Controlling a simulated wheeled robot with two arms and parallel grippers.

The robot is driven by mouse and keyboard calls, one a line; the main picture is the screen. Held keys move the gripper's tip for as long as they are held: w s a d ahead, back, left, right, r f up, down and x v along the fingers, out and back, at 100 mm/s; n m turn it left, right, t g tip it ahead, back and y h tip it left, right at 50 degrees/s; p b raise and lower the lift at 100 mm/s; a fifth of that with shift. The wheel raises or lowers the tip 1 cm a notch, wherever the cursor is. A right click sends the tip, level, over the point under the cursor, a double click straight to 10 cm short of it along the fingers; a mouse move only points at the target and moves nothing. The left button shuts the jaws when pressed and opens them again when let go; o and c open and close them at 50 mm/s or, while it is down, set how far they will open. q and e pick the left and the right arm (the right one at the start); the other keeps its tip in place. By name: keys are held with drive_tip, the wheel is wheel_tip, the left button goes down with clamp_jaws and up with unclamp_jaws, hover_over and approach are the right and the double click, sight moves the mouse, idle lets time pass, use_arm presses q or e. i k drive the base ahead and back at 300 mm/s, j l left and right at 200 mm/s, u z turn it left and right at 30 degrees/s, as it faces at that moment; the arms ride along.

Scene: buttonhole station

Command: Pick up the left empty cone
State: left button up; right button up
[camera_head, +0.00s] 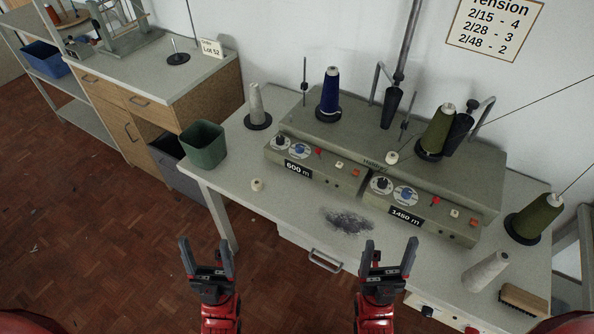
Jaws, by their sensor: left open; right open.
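A pale grey cone (257,103) stands upright on a round black base at the left end of the winding table. A similar pale cone (485,271) lies tilted near the table's right front; both look bare of yarn. Two black cones sit on the winder arms, a left one (391,106) and a right one (459,131); I see no yarn on them. My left gripper (207,257) is open and empty, in front of the table at lower left. My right gripper (389,256) is open and empty, low at the table's front edge. Both are apart from every cone.
The grey winder (385,165) bears a blue yarn cone (330,92) and a green one (436,130). Another green cone (535,217) stands at right. A green bin (203,146) is at the left edge, a brush (524,299) at right. Grey fluff (347,221) lies centre front.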

sight(329, 97)
drive_tip(key=i+j, duration=0.1)
drive_tip(key=i, duration=0.3)
drive_tip(key=i+j+u, duration=0.15)
drive_tip(key=i, duration=0.3)
